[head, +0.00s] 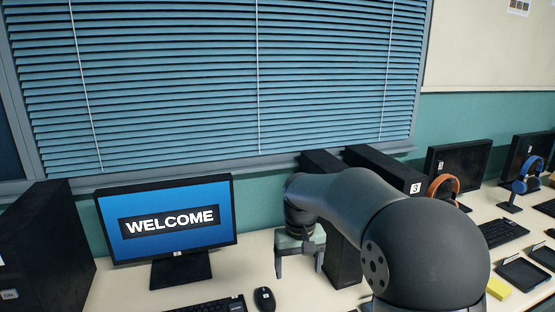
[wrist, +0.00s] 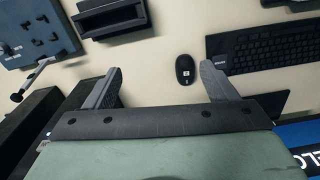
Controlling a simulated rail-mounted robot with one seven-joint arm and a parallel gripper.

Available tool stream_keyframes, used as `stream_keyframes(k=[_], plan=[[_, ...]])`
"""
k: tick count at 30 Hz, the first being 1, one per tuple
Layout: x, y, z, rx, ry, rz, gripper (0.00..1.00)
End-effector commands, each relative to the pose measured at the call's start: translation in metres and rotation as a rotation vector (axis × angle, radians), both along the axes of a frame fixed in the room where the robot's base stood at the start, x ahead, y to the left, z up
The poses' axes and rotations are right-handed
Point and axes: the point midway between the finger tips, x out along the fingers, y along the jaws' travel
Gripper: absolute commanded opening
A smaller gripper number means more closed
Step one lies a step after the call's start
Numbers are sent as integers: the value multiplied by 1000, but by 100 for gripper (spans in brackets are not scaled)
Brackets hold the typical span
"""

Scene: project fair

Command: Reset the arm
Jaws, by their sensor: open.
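My gripper (head: 298,268) hangs from my arm over the pale desk (head: 250,262), just right of the monitor (head: 172,222) that reads WELCOME. Its fingers point down, are spread apart and hold nothing. In the wrist view my gripper (wrist: 160,86) also shows open, with clear desk between the fingertips. My arm crosses the lower right of the head view and hides part of the desk behind it.
A black mouse (head: 264,299) and a keyboard (head: 214,305) lie near the gripper. Black computer towers (head: 345,265) stand close on its right. Another tower (head: 45,245) stands left. Headphones (head: 443,187) hang farther right. The wrist view shows a blue-grey board (wrist: 38,35) and a dark holder (wrist: 110,18).

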Motion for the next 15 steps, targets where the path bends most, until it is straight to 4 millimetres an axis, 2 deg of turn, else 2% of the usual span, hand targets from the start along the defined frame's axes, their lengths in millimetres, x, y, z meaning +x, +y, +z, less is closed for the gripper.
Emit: stream_keyframes(k=[1, 4, 9, 12, 15], plan=[[-31, -15, 9, 1, -5, -19, 79], [-91, -40, 12, 4, -9, -55, 79], [-191, -72, -2, 10, -14, -115, 79], [-235, -81, -15, 16, -15, -141, 79], [-264, -86, -27, 19, -15, -157, 79]])
